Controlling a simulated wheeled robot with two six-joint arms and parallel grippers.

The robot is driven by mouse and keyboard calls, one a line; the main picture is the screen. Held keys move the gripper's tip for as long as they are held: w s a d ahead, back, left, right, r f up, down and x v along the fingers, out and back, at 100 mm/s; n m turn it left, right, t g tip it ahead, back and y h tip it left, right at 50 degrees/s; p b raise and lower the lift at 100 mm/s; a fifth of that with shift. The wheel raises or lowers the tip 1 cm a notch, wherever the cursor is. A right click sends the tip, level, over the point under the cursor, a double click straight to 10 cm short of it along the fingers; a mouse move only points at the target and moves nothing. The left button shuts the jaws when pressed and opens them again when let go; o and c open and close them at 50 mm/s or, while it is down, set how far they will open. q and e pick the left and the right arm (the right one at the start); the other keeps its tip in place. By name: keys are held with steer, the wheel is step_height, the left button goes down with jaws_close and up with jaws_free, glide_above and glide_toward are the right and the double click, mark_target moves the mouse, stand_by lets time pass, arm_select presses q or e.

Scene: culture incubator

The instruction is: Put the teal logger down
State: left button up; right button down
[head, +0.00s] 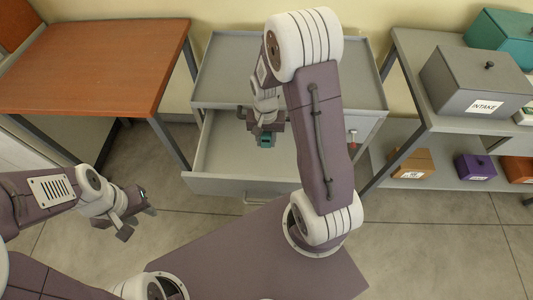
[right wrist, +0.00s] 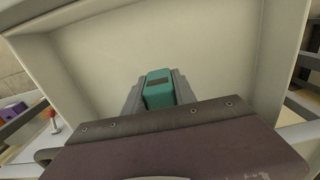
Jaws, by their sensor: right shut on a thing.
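The teal logger (right wrist: 158,90) is a small teal block with a dark window on its top. It sits between the two fingers of my right gripper (right wrist: 155,95), which is shut on it. In the head view the teal logger (head: 265,141) shows just below my right gripper (head: 262,130), over the open drawer (head: 222,150) of the grey cabinet. The drawer floor looks bare; I cannot tell whether the logger touches it. My left gripper (head: 135,218) is off to the left above the floor, looks open and is empty.
A wooden-topped table (head: 95,65) stands to the left. The grey cabinet top (head: 228,70) is partly hidden by my right arm. A shelf on the right holds a grey INTAKE box (head: 475,82), a teal box (head: 505,38), an orange-brown box (head: 412,164) and a purple box (head: 475,167).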

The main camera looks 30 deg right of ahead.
steer(key=b, duration=0.1)
glide_above(266, 159)
step_height(266, 159, down, 5)
steer(key=shift+s+a+f, duration=0.1)
steer(key=shift+s+f, duration=0.05)
steer(key=shift+f, duration=0.5)
step_height(266, 159, down, 3)
steer(key=shift+f+b, duration=0.1)
steer(key=shift+b, duration=0.4)
steer(key=shift+f, duration=0.25)
steer(key=c, duration=1)
jaws_free()
steer(key=shift+f, duration=0.1)
